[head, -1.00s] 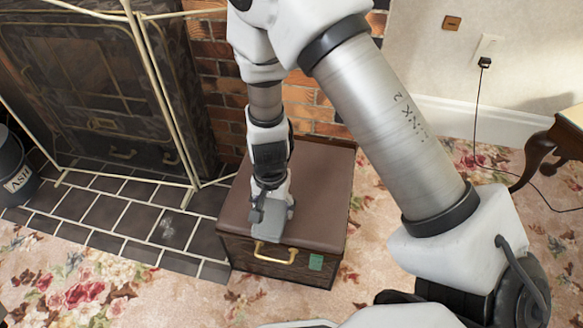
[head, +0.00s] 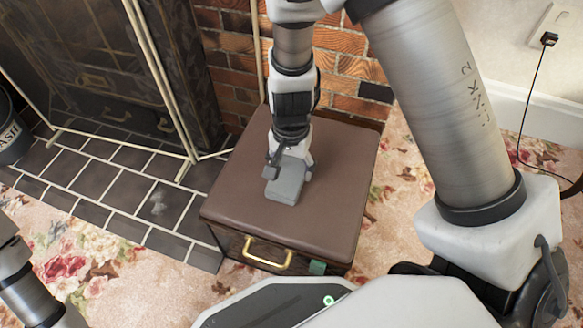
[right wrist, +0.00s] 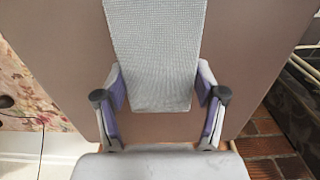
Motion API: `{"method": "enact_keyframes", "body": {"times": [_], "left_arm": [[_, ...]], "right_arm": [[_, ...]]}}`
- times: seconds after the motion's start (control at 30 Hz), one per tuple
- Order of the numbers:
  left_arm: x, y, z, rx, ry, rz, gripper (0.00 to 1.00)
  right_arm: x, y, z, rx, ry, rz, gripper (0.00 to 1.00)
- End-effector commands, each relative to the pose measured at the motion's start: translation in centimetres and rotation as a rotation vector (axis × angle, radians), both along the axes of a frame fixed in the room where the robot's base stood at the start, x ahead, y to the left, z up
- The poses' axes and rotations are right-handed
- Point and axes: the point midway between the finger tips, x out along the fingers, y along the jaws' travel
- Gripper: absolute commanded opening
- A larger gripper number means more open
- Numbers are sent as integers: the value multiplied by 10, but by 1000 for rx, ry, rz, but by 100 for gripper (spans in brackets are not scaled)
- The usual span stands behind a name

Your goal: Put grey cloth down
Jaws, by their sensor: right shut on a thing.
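The grey cloth (head: 286,186) is a small folded block over the middle of the brown padded lid of a wooden box (head: 325,225). In the right wrist view the cloth (right wrist: 155,50) lies between the two fingers of the gripper (right wrist: 162,98) and reaches out over the brown lid (right wrist: 245,40). I cannot tell whether its underside touches the lid. My left gripper is out of view; only part of my left arm shows at the lower left.
A brass handle (head: 268,254) and a green tag (head: 317,267) are on the box's front. A fire screen (head: 160,75) and dark hearth tiles (head: 110,190) are to the left, with an ash bucket (head: 10,130). Brick wall (head: 345,75) stands behind. The lid around the cloth is clear.

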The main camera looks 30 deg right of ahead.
Motion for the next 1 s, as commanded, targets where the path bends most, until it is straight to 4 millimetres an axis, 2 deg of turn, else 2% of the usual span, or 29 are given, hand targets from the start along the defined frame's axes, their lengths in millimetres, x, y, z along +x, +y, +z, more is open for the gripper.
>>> {"method": "enact_keyframes", "body": {"times": [0.17,0.2,0.27,0.67,0.77,1.0], "left_arm": [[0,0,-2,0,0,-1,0],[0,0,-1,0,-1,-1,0],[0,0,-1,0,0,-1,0],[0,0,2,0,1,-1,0],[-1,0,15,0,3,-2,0],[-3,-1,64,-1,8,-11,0]], "right_arm": [[0,0,-3,0,0,0,26],[0,0,-3,0,0,0,77],[0,0,-2,0,0,0,95],[0,0,3,0,0,1,95],[0,0,18,0,-1,1,95],[1,0,80,1,-2,1,95]]}}
